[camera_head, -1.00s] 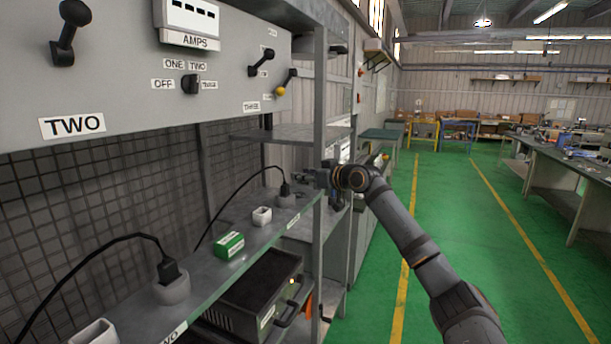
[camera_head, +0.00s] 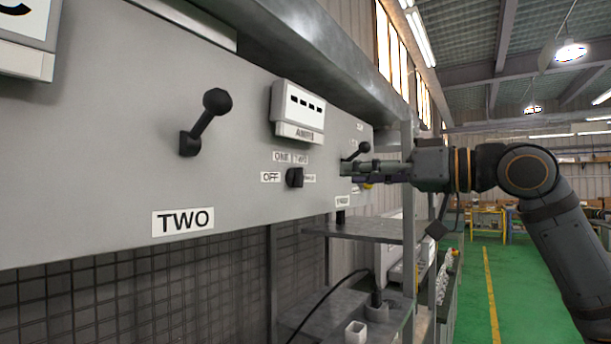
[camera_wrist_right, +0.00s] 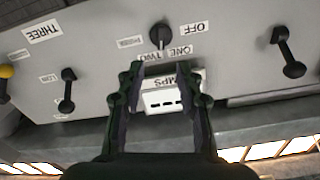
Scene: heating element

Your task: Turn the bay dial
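The bay dial (camera_head: 294,177) is a small black knob on the grey panel, with OFF, ONE and TWO labels around it and a third label at its right. In the right wrist view the dial (camera_wrist_right: 161,36) appears upside down, just beyond my fingertips. My right gripper (camera_head: 346,169) comes in from the right at about the dial's height, to the right of it and apart from it. In the right wrist view my right gripper (camera_wrist_right: 166,72) has its fingers spread with nothing between them. My left gripper is not in view.
An AMPS meter (camera_head: 298,110) sticks out above the dial. A black lever (camera_head: 205,122) stands left of it, and another lever (camera_head: 357,152) lies close behind my right gripper. A shelf (camera_head: 365,229) and an upright post (camera_head: 408,255) stand below and right.

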